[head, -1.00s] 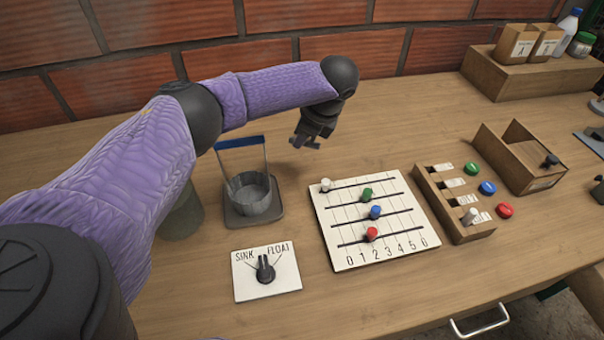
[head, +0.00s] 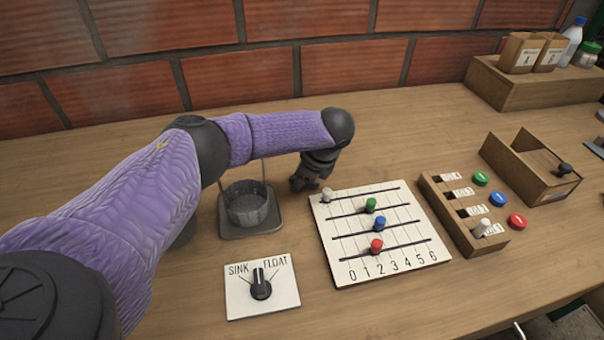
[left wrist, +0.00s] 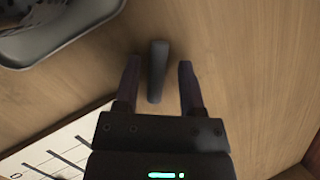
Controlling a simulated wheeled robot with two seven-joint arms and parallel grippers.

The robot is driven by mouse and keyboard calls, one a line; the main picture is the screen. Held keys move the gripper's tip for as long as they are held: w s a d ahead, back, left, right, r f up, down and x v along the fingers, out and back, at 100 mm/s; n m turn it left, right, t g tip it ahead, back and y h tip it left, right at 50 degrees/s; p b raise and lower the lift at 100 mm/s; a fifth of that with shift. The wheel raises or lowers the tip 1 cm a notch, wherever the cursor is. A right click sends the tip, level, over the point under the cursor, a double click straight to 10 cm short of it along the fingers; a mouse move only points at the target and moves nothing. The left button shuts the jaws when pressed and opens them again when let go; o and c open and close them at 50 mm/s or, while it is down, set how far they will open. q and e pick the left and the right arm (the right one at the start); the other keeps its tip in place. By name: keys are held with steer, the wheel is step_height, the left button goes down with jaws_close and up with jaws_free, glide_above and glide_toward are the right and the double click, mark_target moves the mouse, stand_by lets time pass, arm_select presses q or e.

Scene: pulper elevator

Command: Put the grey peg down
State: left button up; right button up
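The grey peg (left wrist: 157,70) is a slim dark grey bar in the left wrist view. It is between the two fingers of my left gripper (left wrist: 158,85), with a visible gap on each side. The fingers are open and do not touch it. I cannot tell whether the peg stands or lies on the wood. In the head view, my left gripper (head: 305,183) is low over the table, between the metal cup and the slider board. The peg cannot be made out there. My right gripper is not in view.
The cup (head: 245,202) on its dark tray is left of the gripper. The slider board (head: 378,235) with coloured knobs is close on its right. A SINK/FLOAT dial plate (head: 262,287) is in front. The table behind the gripper is clear.

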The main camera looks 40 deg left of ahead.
arm_select(q)
steer(key=p+v, duration=0.5)
steer(key=v, duration=0.7)
steer(key=shift+p, duration=0.4)
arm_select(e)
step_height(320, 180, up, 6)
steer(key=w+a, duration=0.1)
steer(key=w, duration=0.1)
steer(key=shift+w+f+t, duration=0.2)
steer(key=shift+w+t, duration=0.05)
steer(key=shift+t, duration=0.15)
